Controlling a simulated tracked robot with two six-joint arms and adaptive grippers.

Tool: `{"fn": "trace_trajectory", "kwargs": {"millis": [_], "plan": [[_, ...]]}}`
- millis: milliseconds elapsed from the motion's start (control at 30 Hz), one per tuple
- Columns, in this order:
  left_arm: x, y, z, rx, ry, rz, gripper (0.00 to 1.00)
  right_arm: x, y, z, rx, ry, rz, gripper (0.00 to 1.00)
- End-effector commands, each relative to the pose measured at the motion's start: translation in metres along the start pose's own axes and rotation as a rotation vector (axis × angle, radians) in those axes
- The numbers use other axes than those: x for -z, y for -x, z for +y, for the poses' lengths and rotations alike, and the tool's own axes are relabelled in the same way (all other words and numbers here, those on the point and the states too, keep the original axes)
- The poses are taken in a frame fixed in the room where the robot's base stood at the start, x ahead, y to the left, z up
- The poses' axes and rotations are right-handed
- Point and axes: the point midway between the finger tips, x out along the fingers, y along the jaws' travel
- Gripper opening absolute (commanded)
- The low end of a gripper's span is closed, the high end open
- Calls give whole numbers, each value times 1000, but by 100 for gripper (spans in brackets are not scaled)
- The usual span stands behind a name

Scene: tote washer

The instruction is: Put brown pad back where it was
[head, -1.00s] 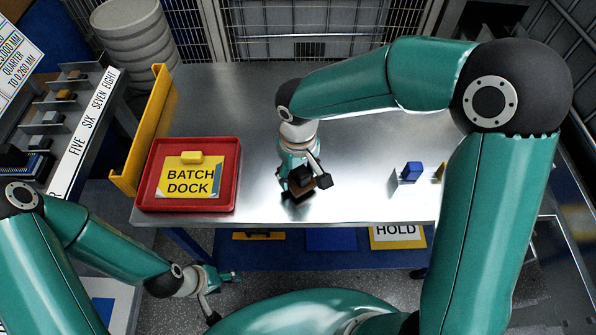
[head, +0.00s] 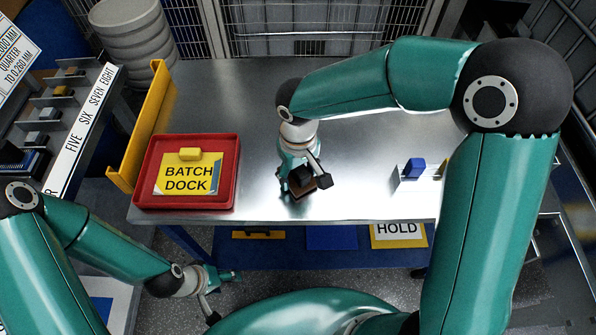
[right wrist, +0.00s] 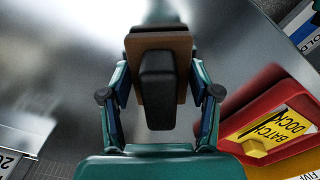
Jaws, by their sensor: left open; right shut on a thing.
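The brown pad (right wrist: 180,46) is a flat brown plate with a black block-shaped grip on it. My right gripper (right wrist: 160,98) is shut on it, with a finger on each side of the black grip. In the head view, the right gripper (head: 302,182) holds the pad (head: 298,196) over the front middle of the steel table; whether it touches the table I cannot tell. My left gripper (head: 222,290) is open and empty, low in front of the table, over the floor.
A red tray (head: 142,190) with a "BATCH DOCK" card and a yellow block (head: 190,154) lies left of the pad. A blue block (head: 414,167) stands in a small holder at right. A yellow rail (head: 142,130) edges the table's left. The table (head: 250,95) is clear behind.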

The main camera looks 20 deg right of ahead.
Motion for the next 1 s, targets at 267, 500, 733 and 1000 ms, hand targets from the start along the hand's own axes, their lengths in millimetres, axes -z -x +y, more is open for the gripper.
{"fn": "trace_trajectory", "kwargs": {"millis": [267, 500, 733, 1000], "plan": [[0, -4, -1, 0, 0, 0, 58, 0, -2, 0, 0, 0, 1, 0], [0, -4, -1, 0, 0, 0, 58, 0, -2, 0, 0, 0, 1, 85], [0, -4, -1, 0, 0, 0, 58, 0, -2, 0, 0, 0, 1, 91], [0, -4, -1, 0, 0, 0, 58, 0, -2, 0, 0, 0, 0, 100]]}}
